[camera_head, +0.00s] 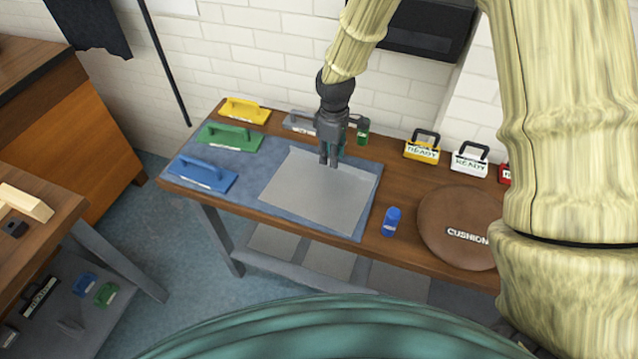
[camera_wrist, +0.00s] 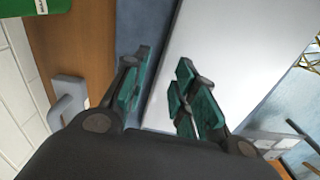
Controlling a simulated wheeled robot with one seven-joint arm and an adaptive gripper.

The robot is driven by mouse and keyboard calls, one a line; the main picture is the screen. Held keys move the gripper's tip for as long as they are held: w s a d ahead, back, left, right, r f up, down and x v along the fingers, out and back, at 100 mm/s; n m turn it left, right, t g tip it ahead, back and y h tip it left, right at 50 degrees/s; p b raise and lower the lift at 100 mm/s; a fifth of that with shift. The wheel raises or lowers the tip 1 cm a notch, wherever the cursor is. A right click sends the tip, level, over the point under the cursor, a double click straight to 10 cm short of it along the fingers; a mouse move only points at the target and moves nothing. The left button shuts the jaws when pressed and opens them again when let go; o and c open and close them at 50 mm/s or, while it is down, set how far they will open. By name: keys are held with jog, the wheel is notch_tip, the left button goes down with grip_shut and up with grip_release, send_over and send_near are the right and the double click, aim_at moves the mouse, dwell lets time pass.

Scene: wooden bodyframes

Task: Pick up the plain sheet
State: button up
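The plain sheet (camera_head: 315,195) is a flat light-grey panel on the blue mat (camera_head: 367,208) on the wooden table. A narrow strip, perhaps a raised lip, runs along its far edge. My gripper (camera_head: 330,163) points down over that far edge. In the wrist view the sheet (camera_wrist: 235,60) is pale and fills the upper right. My gripper (camera_wrist: 163,92) is open there, with a clear gap between its green-padded fingers. One finger overlaps the sheet in the picture and the other is over the mat side. I cannot tell whether either touches the sheet.
Blue (camera_head: 203,174), green (camera_head: 230,136) and yellow (camera_head: 244,110) handled tools lie left of the sheet. A grey handled tool (camera_head: 298,122) and a green object (camera_head: 362,131) are behind it. A blue can (camera_head: 391,220) and brown cushion (camera_head: 452,222) are to the right.

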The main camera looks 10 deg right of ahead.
jog(key=shift+s+f, duration=0.25)
jog(key=shift+f, duration=0.05)
jog(key=shift+w+f, duration=0.2)
jog(key=shift+f, duration=0.35)
jog(key=shift+w+f, duration=0.15)
jog(key=shift+f, duration=0.35)
jog(key=shift+s+r, duration=0.15)
jog(key=shift+s, duration=0.05)
jog(key=shift+w, duration=0.1)
grip_shut()
